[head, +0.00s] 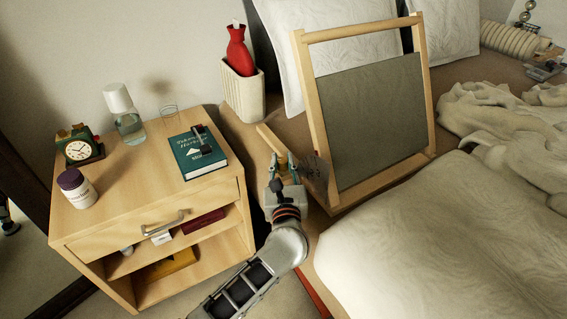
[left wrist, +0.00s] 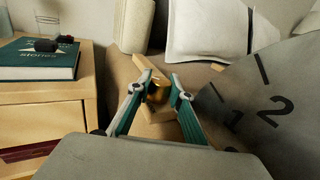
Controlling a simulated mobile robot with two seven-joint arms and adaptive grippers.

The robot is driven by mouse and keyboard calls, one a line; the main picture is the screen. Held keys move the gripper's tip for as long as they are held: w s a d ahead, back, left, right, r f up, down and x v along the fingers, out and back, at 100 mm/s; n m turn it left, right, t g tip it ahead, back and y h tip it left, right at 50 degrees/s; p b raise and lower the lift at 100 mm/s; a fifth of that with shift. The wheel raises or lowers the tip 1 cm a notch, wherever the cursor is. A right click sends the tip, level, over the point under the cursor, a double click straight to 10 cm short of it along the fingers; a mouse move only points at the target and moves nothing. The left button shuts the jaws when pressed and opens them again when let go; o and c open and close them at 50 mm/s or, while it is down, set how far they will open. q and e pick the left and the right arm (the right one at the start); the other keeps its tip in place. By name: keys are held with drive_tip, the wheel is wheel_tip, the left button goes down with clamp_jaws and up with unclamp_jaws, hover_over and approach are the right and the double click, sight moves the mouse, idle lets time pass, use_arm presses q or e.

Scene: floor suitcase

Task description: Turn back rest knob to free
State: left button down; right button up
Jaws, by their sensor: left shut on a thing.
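The back rest (head: 308,110) is a wooden frame with a grey panel, standing tilted on the bed. My left gripper (head: 283,168) is at its lower left side. In the left wrist view, its teal fingers (left wrist: 160,98) are closed around a brass-coloured knob (left wrist: 157,93). A light wooden bar (left wrist: 141,65) extends from behind the knob; it also shows in the head view (head: 268,136). A grey dial plate (left wrist: 255,105) with dark marks and a "2" is right of the fingers. The rest of its marking is out of view. My right gripper is not clearly seen.
A wooden nightstand (head: 115,215) stands left of my arm, with a green book (head: 185,160), glass carafe (head: 130,125), clock (head: 80,148) and pill bottle (head: 78,190). A cream holder (head: 243,95) with a red hot-water bottle (head: 238,50) is behind. Bedding (head: 420,245) lies right.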

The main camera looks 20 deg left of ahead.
sight(283, 166)
idle(0.5)
use_arm(q)
drive_tip(key=c, duration=1.8)
unclamp_jaws()
drive_tip(key=shift+v, duration=3.75)
